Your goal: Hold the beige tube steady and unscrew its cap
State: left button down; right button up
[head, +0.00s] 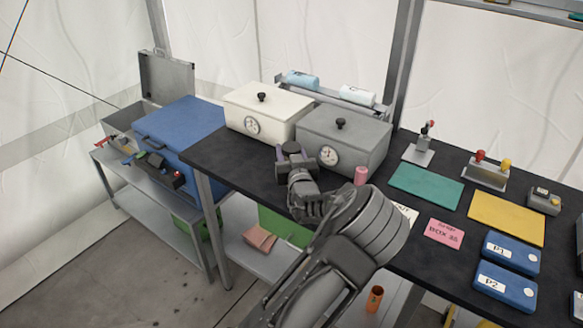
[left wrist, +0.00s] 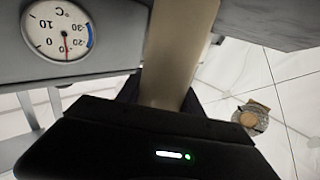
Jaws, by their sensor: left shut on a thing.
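My left gripper (head: 296,163) is in front of the white and grey boxes, above the black table. It is shut on the beige tube (left wrist: 176,60), which runs up from the dark gripper body in the left wrist view. In the head view the tube is mostly hidden by the gripper; a small purplish piece (head: 290,147) shows at the gripper's far side, and I cannot tell whether it is the cap. My right gripper is in neither view.
A white box (head: 270,105) and a grey box (head: 350,135) with dials stand close behind the gripper. A pink cylinder (head: 361,175) stands to its right. A green mat (head: 426,185), a yellow mat (head: 505,219) and blue cases (head: 505,286) lie farther right.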

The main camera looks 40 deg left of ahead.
pick_arm(q)
notch_tip(320, 180, up, 10)
jog(key=b, duration=0.1)
dwell(0.6)
dwell(0.4)
jog(key=c, duration=1.4)
grip_release()
grip_shut()
